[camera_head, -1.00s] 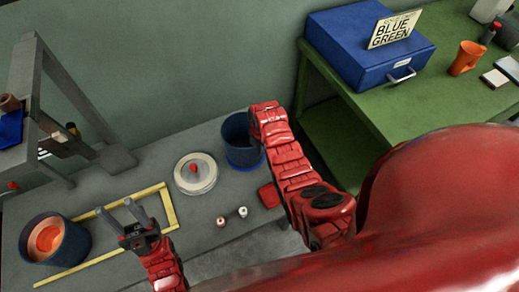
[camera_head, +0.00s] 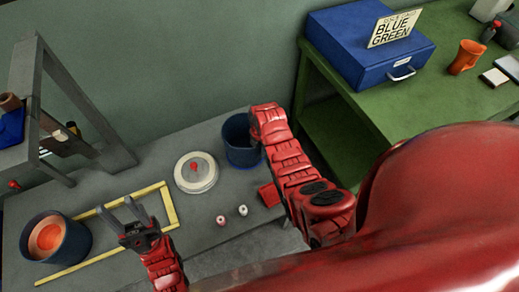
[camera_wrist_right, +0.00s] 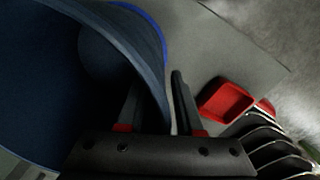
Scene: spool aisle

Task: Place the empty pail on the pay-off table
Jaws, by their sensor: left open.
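The empty blue pail (camera_head: 238,150) stands upright at the right end of the grey table (camera_head: 205,250). In the right wrist view the pail (camera_wrist_right: 50,80) fills the left side, its inside dark and bare. My right gripper (camera_wrist_right: 158,85) is at its rim, one finger inside and one outside, with the wall between them. Whether the fingers press on the wall is unclear. In the head view my right arm hides those fingers. My left gripper (camera_head: 122,212) is open and empty above the yellow outline (camera_head: 172,205).
A second blue pail (camera_head: 30,240) with orange contents stands at the left. A white round spool (camera_head: 205,180), two small bobbins (camera_head: 231,215) and a red tray (camera_head: 268,195) lie near the empty pail. A green bench (camera_head: 435,100) carries a blue box (camera_head: 350,55).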

